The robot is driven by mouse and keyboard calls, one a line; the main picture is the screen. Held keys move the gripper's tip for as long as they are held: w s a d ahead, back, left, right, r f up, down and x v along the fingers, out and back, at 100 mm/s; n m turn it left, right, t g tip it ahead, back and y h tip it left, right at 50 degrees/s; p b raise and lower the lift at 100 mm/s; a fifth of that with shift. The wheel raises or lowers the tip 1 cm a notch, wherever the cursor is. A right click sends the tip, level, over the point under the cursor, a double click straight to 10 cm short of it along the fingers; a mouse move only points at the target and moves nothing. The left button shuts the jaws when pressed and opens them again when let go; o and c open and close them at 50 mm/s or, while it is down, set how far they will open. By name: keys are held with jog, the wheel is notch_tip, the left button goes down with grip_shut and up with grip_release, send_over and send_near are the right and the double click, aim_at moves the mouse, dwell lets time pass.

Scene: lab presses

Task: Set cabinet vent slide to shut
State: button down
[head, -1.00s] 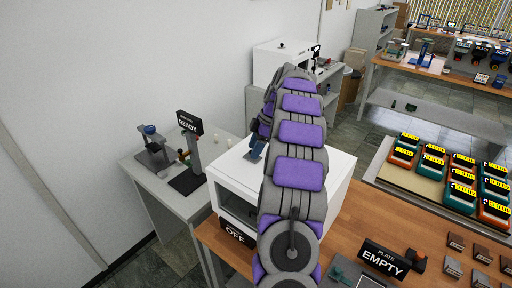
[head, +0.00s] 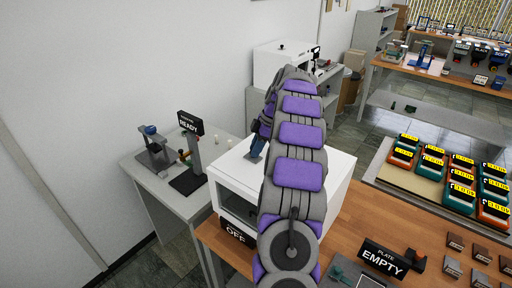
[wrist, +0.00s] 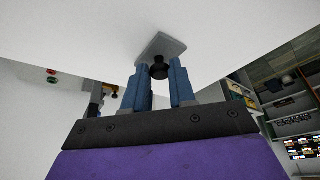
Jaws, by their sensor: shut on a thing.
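The white cabinet (head: 340,180) stands on the wooden bench, partly hidden behind my arm in the head view. In the wrist view its white surface (wrist: 230,22) fills the upper part. A grey vent slide plate (wrist: 172,43) lies against that surface, with a dark round knob (wrist: 158,70) standing out from it. My gripper (wrist: 160,82) has its two blue fingers on either side of the knob and is shut on it. The vent opening cannot be made out.
An OFF sign (head: 236,234) is at the cabinet's lower front. An EMPTY plate sign (head: 386,258) stands on the bench at right, near a tray of labelled devices (head: 405,181). A grey side table (head: 150,182) with a READY stand (head: 190,124) is at left.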

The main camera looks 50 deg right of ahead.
jog(key=shift+w+a+r, duration=0.1)
jog(key=shift+w, duration=0.05)
jog(key=shift+a+b, duration=0.4)
jog(key=shift+b, duration=0.15)
jog(key=a+b, duration=0.1)
jog(key=a, duration=0.1)
jog(key=a+b, duration=0.1)
jog(key=a, duration=0.1)
jog(key=shift+s+a, duration=0.2)
jog(key=shift+a, duration=0.1)
jog(key=shift+d, duration=0.1)
